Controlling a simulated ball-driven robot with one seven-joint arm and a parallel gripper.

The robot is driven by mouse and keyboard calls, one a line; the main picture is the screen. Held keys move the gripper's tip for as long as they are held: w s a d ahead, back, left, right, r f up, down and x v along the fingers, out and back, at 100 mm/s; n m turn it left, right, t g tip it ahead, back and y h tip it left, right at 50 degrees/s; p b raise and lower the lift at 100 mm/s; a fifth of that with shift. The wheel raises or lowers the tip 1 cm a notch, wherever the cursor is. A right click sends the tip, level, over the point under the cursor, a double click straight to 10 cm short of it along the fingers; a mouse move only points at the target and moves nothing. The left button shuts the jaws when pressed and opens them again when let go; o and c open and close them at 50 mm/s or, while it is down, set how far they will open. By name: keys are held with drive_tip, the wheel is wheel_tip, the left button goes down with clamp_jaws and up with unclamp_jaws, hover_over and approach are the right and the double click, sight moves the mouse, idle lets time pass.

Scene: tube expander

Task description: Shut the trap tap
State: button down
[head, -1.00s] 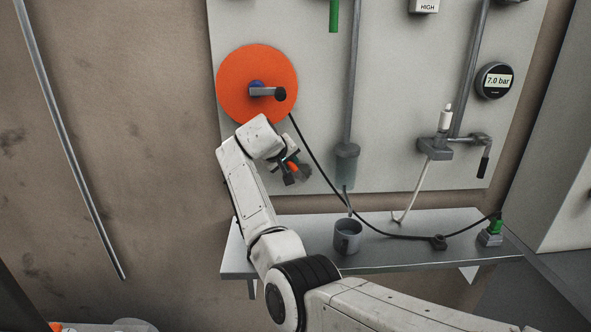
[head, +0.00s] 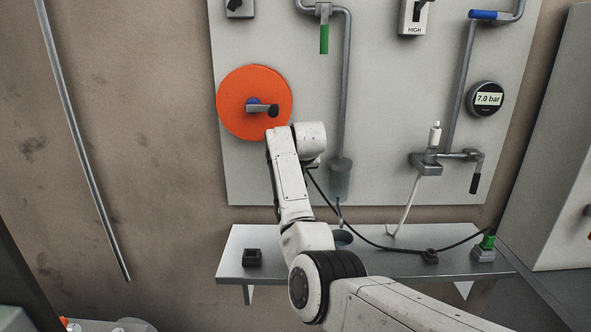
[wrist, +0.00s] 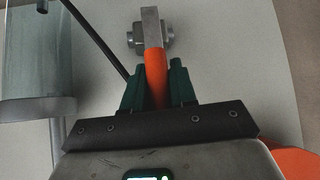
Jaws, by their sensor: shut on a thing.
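My gripper (wrist: 154,86) has its dark green fingers shut on an orange handle (wrist: 154,64) in the wrist view. The handle joins a grey metal fitting (wrist: 151,35) with a short crosspiece, close to the pale panel. I cannot tell for sure that this is the trap tap. The glass trap bowl (wrist: 36,55) is beside it on the left of the wrist view. In the head view the trap bowl (head: 340,180) hangs on a pipe just right of my wrist. My arm hides the gripper's fingers and the handle there.
An orange disc (head: 233,104) with a grey lever is on the panel (head: 390,75), up and left. A black hose (head: 371,242) runs across the shelf (head: 390,263). A dark holder (head: 252,257) stands at the shelf's left.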

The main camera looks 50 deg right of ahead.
drive_tip(key=shift+f, duration=0.15)
drive_tip(key=c, duration=1)
unclamp_jaws()
drive_tip(key=b+v, duration=0.2)
drive_tip(key=v, duration=0.8)
drive_tip(key=shift+s+r, duration=0.3)
drive_tip(key=shift+a, duration=0.1)
